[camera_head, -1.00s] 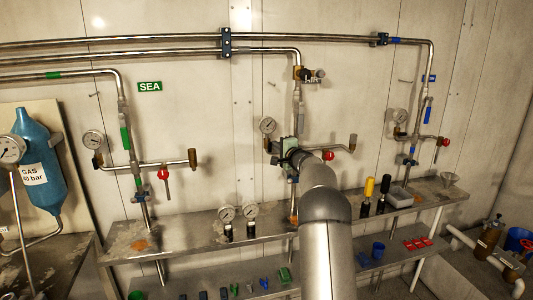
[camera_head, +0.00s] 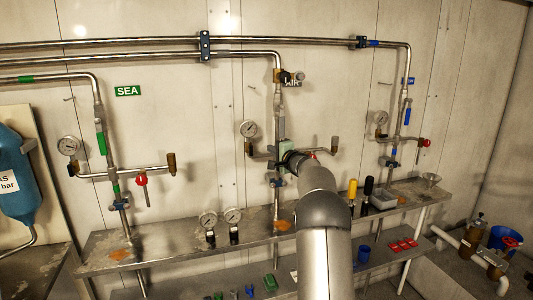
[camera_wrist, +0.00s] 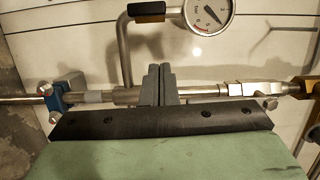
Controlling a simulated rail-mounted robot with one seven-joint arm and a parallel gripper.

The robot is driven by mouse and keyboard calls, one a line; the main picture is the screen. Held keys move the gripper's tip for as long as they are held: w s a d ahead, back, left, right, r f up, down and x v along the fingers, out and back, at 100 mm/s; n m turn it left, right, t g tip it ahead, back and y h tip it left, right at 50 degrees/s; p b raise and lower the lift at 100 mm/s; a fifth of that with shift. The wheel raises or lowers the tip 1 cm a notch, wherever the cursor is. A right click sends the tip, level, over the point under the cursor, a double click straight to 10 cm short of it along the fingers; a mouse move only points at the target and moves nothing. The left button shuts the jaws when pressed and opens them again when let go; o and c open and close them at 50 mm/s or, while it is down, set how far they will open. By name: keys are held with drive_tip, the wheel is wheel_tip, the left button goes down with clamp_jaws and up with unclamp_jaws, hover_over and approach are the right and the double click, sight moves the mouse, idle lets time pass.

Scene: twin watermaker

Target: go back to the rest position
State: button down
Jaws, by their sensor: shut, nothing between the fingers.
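My gripper shows in the wrist view (camera_wrist: 159,85) with its two dark fingers pressed together and nothing between them. The fingertips are in front of a steel pipe (camera_wrist: 95,97); I cannot tell the gap to it. In the head view my arm reaches up to the middle pipe column, and its forearm and wrist hide most of the gripper. A pressure gauge (camera_wrist: 208,14) is just beyond the fingers in the wrist view.
A steel shelf (camera_head: 180,248) runs below the pipes, with two loose gauges (camera_head: 220,222), yellow and black-handled tools and a grey tray (camera_head: 383,200). A left pipe column with a red valve (camera_head: 141,180) and a right column (camera_head: 405,115) flank my arm.

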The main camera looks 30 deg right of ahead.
drive_tip(key=s+b, duration=0.2)
drive_tip(key=s, duration=0.5)
drive_tip(key=shift+s, duration=0.3)
drive_tip(key=s+a+f+n+g+y+p, duration=0.1)
drive_tip(key=s+a+n+g+y, duration=0.15)
drive_tip(key=a, duration=0.75)
drive_tip(key=s+a+f+n+g+y, duration=0.1)
drive_tip(key=s+a+n+g+y, duration=0.15)
drive_tip(key=a, duration=0.75)
drive_tip(key=s+a+f+n+g+p, duration=0.1)
drive_tip(key=s+a+f+n+g, duration=0.15)
drive_tip(key=s+a, duration=0.4)
drive_tip(key=s+a+f+n+g, duration=0.2)
drive_tip(key=s+a+n+g, duration=0.1)
drive_tip(key=s+a, duration=0.3)
drive_tip(key=s+a+f+n+g+h, duration=0.1)
drive_tip(key=s+f+n+g, duration=0.1)
drive_tip(key=s, duration=0.7)
drive_tip(key=s+a+f+n+g+h+p, duration=0.1)
drive_tip(key=s+a+f+n+g+h, duration=0.1)
drive_tip(key=s, duration=0.7)
drive_tip(key=s+a+f+n+g+h+p, duration=0.1)
drive_tip(key=s+a+f+n+g+h, duration=0.1)
drive_tip(key=s+f, duration=0.3)
drive_tip(key=s+n+g, duration=0.1)
drive_tip(key=s, duration=0.3)
drive_tip(key=shift+s+f, duration=0.35)
drive_tip(key=shift+s, duration=0.05)
